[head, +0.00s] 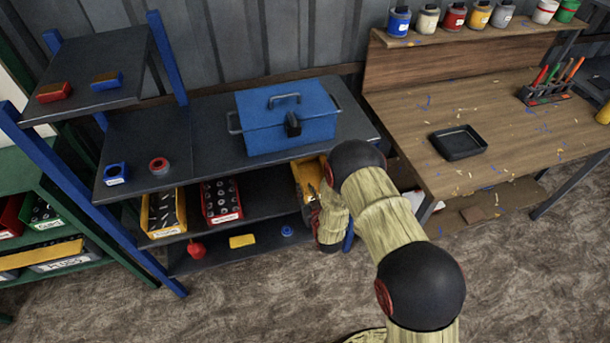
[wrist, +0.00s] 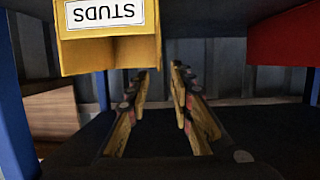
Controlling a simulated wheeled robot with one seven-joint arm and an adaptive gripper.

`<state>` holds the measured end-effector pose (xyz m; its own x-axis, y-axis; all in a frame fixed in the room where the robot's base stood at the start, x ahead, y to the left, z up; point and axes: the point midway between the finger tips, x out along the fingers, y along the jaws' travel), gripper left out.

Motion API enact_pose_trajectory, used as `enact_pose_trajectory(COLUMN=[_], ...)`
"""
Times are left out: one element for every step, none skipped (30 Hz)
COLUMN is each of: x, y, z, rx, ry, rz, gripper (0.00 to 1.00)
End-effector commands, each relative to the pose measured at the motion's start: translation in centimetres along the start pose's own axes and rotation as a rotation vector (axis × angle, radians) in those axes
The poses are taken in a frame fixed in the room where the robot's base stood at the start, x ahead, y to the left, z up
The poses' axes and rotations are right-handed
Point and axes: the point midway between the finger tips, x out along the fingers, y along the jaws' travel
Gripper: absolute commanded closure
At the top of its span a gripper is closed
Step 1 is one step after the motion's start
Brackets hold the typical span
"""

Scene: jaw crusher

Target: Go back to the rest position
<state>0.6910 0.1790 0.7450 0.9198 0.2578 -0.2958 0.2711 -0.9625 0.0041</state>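My gripper (wrist: 160,97) is at the right end of the blue-posted shelf rack, in front of the yellow bin (head: 303,179) on the middle shelf. In the head view my arm largely hides it. In the wrist view its two fingers stand apart with an empty gap between them. The wrist view is upside down: the yellow bin labelled STUDS (wrist: 110,50) hangs at the top left, close to the fingers. I cannot tell whether they touch it.
A red bin (head: 220,202) stands left of the yellow one; it also shows in the wrist view (wrist: 284,40). A blue post (wrist: 15,130) is close by. A blue toolbox (head: 285,120) sits on the shelf above. A workbench (head: 490,130) is at right. Open floor (head: 240,300) lies in front.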

Motion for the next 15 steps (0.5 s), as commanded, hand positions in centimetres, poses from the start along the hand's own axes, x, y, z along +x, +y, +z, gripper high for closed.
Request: enact_pose_trajectory(x=[0.0,0.0,0.0,0.0,0.0,0.0,0.0,0.0,0.0,0.0,-0.1,-0.3,-0.7,-1.3,-2.4], y=[0.0,0.0,0.0,0.0,0.0,0.0,0.0,0.0,0.0,0.0,0.0,0.0,0.0,0.0,0.0], z=[0.0,0.0,0.0,0.0,0.0,0.1,0.3,0.5,1.1,1.7,2.5,3.8,5.1,6.8,9.0], rx=[0.000,0.000,0.000,0.000,0.000,0.000,0.000,0.000,0.000,0.000,0.000,0.001,0.001,0.001,0.002], ry=[0.000,0.000,0.000,0.000,0.000,-0.004,-0.010,-0.020,-0.040,-0.063,-0.091,-0.139,-0.186,-0.244,-0.327], rz=[0.000,0.000,0.000,0.000,0.000,0.000,0.000,0.000,0.000,0.000,0.000,0.000,0.000,0.000,0.000], gripper=[0.77,0.77,0.77,0.77,0.77,0.77,0.77,0.77,0.77,0.77,0.77,0.77,0.77,0.77,0.77])
